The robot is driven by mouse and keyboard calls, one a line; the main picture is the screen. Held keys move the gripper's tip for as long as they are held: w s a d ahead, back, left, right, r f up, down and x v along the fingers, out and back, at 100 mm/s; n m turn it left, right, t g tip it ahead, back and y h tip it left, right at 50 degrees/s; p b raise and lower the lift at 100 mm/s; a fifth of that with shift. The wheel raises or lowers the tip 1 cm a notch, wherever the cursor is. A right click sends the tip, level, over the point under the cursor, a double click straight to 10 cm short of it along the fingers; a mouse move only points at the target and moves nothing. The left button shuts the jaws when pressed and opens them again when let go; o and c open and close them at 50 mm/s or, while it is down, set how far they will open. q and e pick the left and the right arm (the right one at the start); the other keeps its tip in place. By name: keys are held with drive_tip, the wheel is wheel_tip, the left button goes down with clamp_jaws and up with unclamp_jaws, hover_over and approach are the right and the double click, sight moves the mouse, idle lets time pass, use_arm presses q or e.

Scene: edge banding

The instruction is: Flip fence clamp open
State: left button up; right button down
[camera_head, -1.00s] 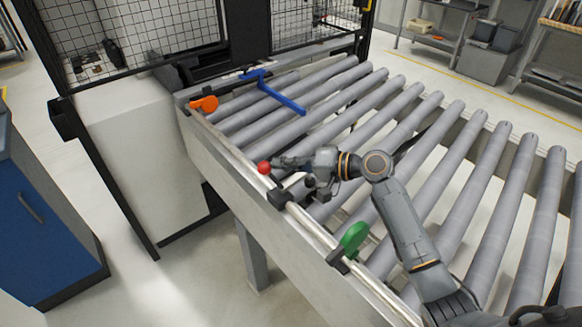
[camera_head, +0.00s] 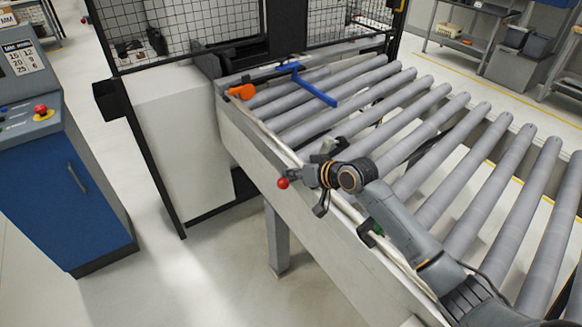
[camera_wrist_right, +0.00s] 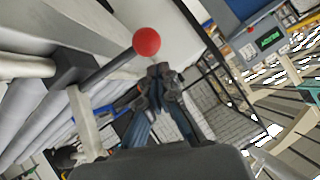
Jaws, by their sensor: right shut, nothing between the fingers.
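The fence clamp's red ball knob (camera_head: 283,183) hangs out over the near side of the conveyor rail, left of my right arm. In the right wrist view the red knob (camera_wrist_right: 146,41) tops a dark lever that runs to a black clamp body (camera_wrist_right: 75,68) on the rail. My right gripper (camera_head: 288,173) is shut and empty, close to the knob. In the wrist view its fingertips (camera_wrist_right: 160,73) are just below the knob; I cannot tell whether they touch. In the head view my wrist hides part of the lever. My left gripper is not in view.
An orange knob (camera_head: 242,91) and a blue bar (camera_head: 314,87) are at the rail's far end. A green handle (camera_head: 368,227) shows partly behind my right arm. Grey rollers (camera_head: 435,122) fill the conveyor. A blue control cabinet (camera_head: 60,190) stands left; floor between is clear.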

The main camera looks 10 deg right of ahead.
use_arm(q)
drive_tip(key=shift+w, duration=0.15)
use_arm(e)
drive_tip(key=shift+s+a+f, duration=0.2)
drive_tip(key=shift+a+f, duration=0.05)
drive_tip(key=shift+f, duration=0.5)
drive_tip(key=shift+s+f, duration=0.1)
drive_tip(key=shift+f, duration=0.1)
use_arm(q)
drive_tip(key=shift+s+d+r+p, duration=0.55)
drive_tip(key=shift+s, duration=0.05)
use_arm(e)
drive_tip(key=s+d+r, duration=0.4)
drive_tip(key=s+r, duration=0.3)
drive_tip(key=r, duration=0.3)
drive_tip(key=shift+s+d, duration=0.25)
drive_tip(key=shift+s, duration=0.15)
